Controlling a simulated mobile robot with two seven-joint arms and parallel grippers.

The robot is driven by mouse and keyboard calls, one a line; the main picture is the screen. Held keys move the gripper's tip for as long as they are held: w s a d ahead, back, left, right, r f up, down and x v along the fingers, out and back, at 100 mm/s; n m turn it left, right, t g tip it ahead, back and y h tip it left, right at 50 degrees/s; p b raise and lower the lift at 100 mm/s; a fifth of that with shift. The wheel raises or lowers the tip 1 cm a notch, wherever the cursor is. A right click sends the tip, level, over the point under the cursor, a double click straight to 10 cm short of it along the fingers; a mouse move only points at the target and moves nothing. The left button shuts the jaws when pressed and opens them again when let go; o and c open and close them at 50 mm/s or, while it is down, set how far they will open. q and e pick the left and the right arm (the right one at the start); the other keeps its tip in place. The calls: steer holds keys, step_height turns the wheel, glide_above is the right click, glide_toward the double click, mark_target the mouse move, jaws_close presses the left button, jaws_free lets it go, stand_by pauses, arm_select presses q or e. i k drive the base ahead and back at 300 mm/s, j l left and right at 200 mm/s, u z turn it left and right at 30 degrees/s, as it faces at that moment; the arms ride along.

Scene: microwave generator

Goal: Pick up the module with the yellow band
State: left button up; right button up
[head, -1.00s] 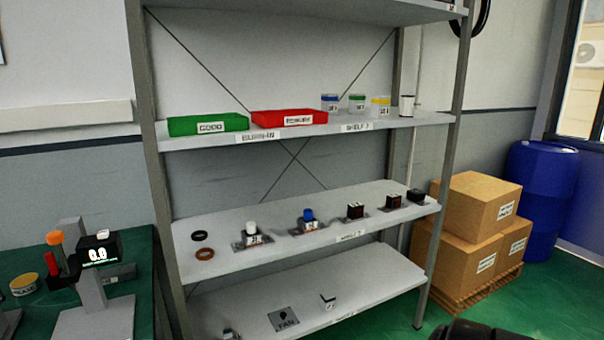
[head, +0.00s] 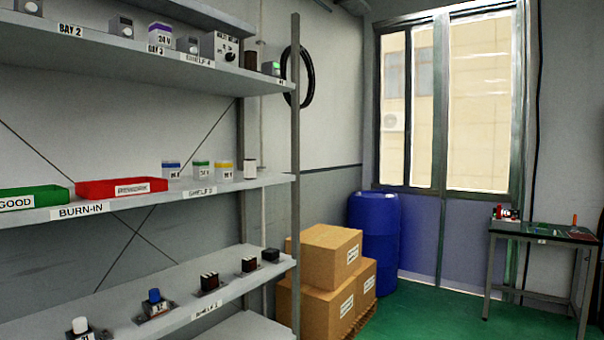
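The module with the yellow band (head: 224,171) is a small whitish container with a yellow top. It stands upright on the shelf labelled SHELF 3, toward that shelf's right end. To its left stand a similar green-banded module (head: 201,170) and a blue-banded module (head: 171,170). A white cylinder (head: 250,168) stands close to its right. Neither of my grippers shows in the head view.
A red bin (head: 122,188) and a green bin (head: 32,197) sit further left on the same shelf. Cardboard boxes (head: 326,250) and a blue barrel (head: 373,240) stand right of the rack. A small table (head: 540,232) is at far right. Green floor between is clear.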

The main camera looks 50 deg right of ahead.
mark_target(223, 169)
steer(key=i+z, duration=0.15)
steer(key=z, duration=0.3)
steer(key=i+z, duration=0.2)
steer(key=z, duration=0.25)
steer(key=i+z, duration=0.2)
steer(key=z, duration=0.2)
